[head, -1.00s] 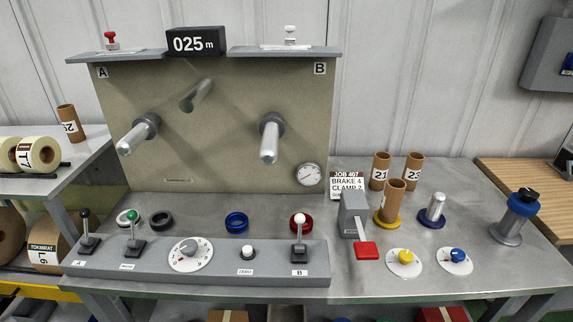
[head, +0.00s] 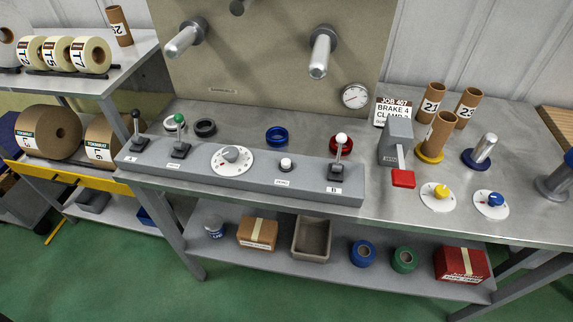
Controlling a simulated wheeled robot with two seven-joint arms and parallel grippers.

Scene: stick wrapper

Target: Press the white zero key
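The white zero key (head: 286,164) is a small round white button on a dark base. It stands up from the grey control panel (head: 215,182) along the front of the metal bench. A small label sits on the panel's front face below it. The key is between the white dial (head: 232,160) on its left and the white-knobbed lever B (head: 340,155) on its right. Nothing touches or covers it. Neither of my grippers shows in the head view.
A green-knobbed lever (head: 180,135) and a black-knobbed lever (head: 136,128) stand at the panel's left. A red-handled grey press (head: 398,150) stands to the right, by yellow (head: 441,191) and blue (head: 495,199) knobs. Blue ring (head: 277,136) lies behind the key. The shelf below holds boxes and rolls.

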